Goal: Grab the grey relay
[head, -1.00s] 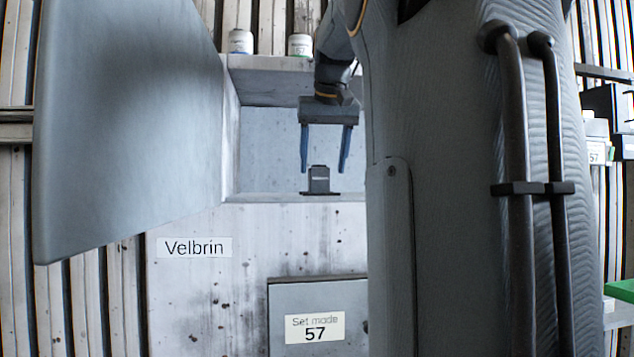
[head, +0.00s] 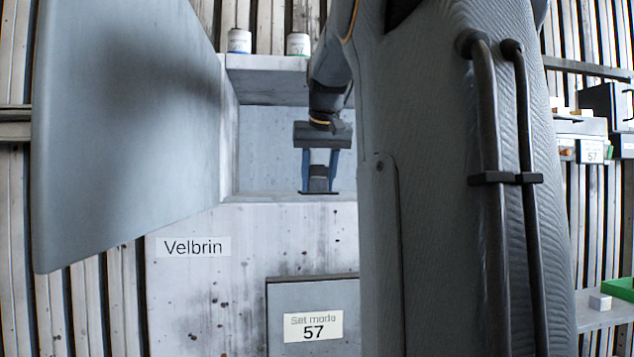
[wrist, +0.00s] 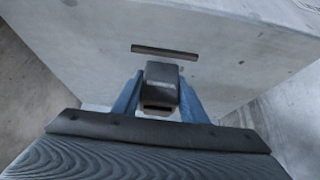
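The grey relay (head: 319,185) is a small dark grey block inside the recess of the housing, just above a thin dark strip (head: 319,192) at the recess's front edge. My gripper (head: 320,178) reaches down from above with its two blue fingers on either side of the relay, close against it. In the wrist view the relay (wrist: 161,90) sits between the fingertips (wrist: 162,95), with the dark strip (wrist: 165,52) beyond it. The gripper looks shut on the relay. I cannot tell whether the relay touches the strip.
A large grey door panel (head: 125,130) stands open left of the recess. Two small jars (head: 239,41) (head: 298,44) stand on top of the housing. Below the recess are a "Velbrin" label (head: 193,247) and a "Set mode 57" panel (head: 313,326). My arm hides the right side.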

